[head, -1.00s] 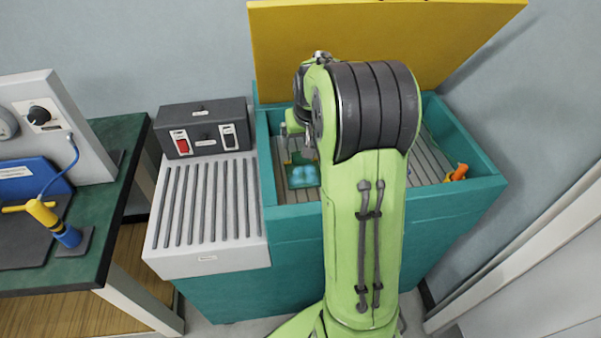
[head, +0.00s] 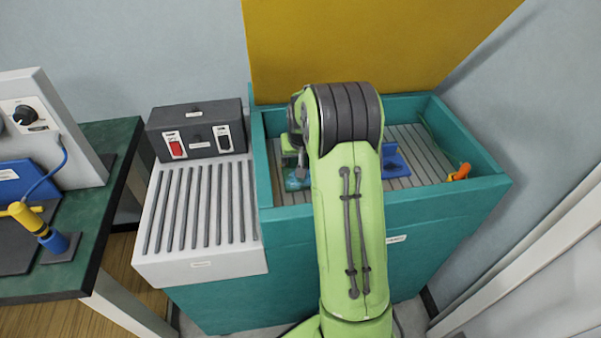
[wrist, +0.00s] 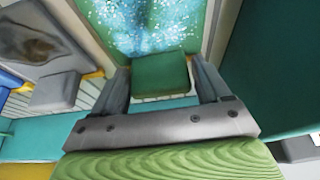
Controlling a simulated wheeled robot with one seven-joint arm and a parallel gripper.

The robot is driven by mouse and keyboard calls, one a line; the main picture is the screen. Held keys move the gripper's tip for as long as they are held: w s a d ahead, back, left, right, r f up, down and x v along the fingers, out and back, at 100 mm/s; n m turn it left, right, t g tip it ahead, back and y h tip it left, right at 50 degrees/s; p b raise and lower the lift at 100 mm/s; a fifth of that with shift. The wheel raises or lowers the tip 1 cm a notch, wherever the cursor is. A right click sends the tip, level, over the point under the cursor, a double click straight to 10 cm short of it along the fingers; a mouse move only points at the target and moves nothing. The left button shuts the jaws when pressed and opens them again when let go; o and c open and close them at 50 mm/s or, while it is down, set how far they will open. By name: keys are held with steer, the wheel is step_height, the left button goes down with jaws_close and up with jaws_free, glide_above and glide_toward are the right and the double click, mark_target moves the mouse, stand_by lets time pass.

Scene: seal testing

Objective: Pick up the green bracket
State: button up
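The green bracket (head: 297,181) lies on the slatted floor of the teal tub, at its left side, partly hidden by my arm in the head view. In the wrist view its plate (wrist: 150,25), with pale blue speckles, fills the top middle, and its plain green block (wrist: 160,74) stands nearer to me. My gripper (wrist: 160,72) has its two grey fingers apart, one on each side of this block. A small gap seems to show on the right; contact on the left cannot be told. In the head view my gripper is mostly hidden behind my arm.
A blue bracket (head: 396,160) and an orange item (head: 460,172) are in the tub's right part. A grey bracket with a dark patch (wrist: 38,40) lies left in the wrist view. The tub's teal wall (wrist: 285,70) is close on the right. The yellow lid (head: 370,45) stands open.

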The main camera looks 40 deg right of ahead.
steer(key=c, duration=1.2)
step_height(320, 180, up, 10)
steer(key=p, duration=0.3)
steer(key=shift+r, duration=0.1)
step_height(320, 180, up, 3)
steer(key=p, duration=0.3)
steer(key=shift+r, duration=0.2)
steer(key=shift+f, duration=0.1)
